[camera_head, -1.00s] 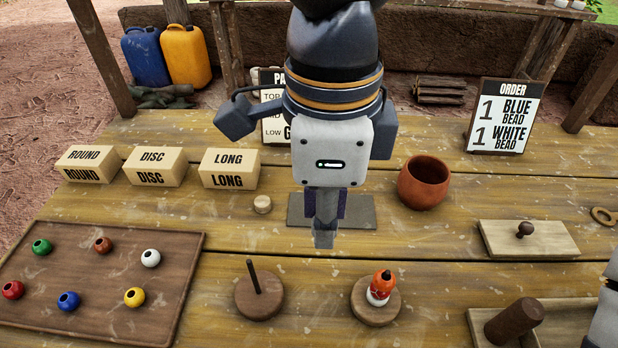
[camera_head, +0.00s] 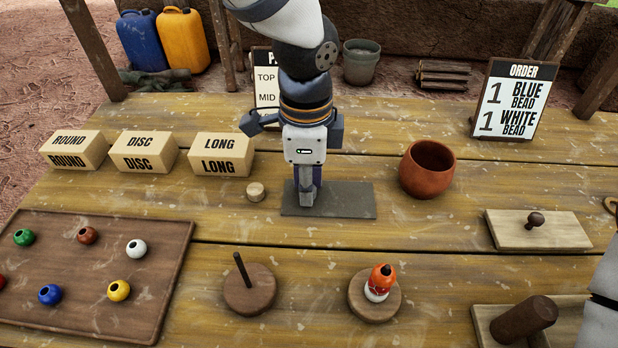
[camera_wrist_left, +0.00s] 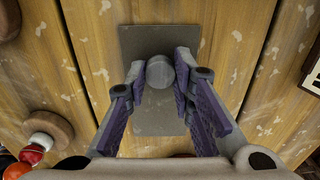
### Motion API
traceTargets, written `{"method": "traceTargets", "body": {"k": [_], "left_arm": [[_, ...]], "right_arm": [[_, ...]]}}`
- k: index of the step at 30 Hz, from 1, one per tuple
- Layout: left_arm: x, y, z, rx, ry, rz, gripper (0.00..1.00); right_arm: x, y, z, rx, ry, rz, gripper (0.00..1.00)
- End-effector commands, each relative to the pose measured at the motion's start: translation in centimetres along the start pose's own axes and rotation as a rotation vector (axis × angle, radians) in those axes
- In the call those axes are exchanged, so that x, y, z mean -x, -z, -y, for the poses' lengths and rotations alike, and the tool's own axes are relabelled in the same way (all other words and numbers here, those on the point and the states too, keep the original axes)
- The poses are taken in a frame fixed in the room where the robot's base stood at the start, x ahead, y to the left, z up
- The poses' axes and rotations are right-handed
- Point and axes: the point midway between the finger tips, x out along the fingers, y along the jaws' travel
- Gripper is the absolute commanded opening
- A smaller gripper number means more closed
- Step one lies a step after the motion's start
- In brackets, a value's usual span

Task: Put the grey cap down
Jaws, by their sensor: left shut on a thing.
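The grey cap (camera_wrist_left: 160,72) is a small round piece between the fingertips of my left gripper (camera_wrist_left: 166,75) in the left wrist view. The fingers touch it on both sides. In the head view, my left gripper (camera_head: 307,196) points straight down over the left part of a dark grey mat (camera_head: 350,200). The fingers hide the cap there. I cannot tell whether the cap touches the mat, which also shows beneath it in the wrist view (camera_wrist_left: 155,125). My right gripper is not in view.
A small wooden disc (camera_head: 256,191) lies just left of the mat. The LONG block (camera_head: 222,155) stands behind it, and a clay pot (camera_head: 427,169) stands to the right. In front are a peg stand (camera_head: 249,290) and a stand with stacked beads (camera_head: 375,297). The mat's right part is bare.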

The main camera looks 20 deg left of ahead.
Motion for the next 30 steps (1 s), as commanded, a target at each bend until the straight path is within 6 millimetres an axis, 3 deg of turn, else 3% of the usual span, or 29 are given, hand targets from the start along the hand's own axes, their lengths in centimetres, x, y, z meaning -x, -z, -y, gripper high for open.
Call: {"method": "traceTargets", "body": {"k": [9,10,12,22,26,30], "left_arm": [[-0.1,0.0,0.0,0.001,0.004,-0.001,0.12],[-0.1,0.0,0.0,0.001,0.004,-0.002,0.27],[-0.1,0.0,0.0,0.001,0.004,-0.002,0.42],[0.3,0.0,0.0,0.001,0.004,-0.002,0.42],[3.1,0.1,0.1,0.002,0.013,-0.007,0.42],[7.2,0.1,0.1,0.002,0.014,-0.008,0.42]], "right_arm": [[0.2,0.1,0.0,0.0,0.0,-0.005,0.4],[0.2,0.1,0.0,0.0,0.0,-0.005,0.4],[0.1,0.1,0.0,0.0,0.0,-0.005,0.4],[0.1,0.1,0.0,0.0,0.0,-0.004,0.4],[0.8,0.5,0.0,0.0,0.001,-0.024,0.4],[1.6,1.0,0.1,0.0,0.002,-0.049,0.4]]}}
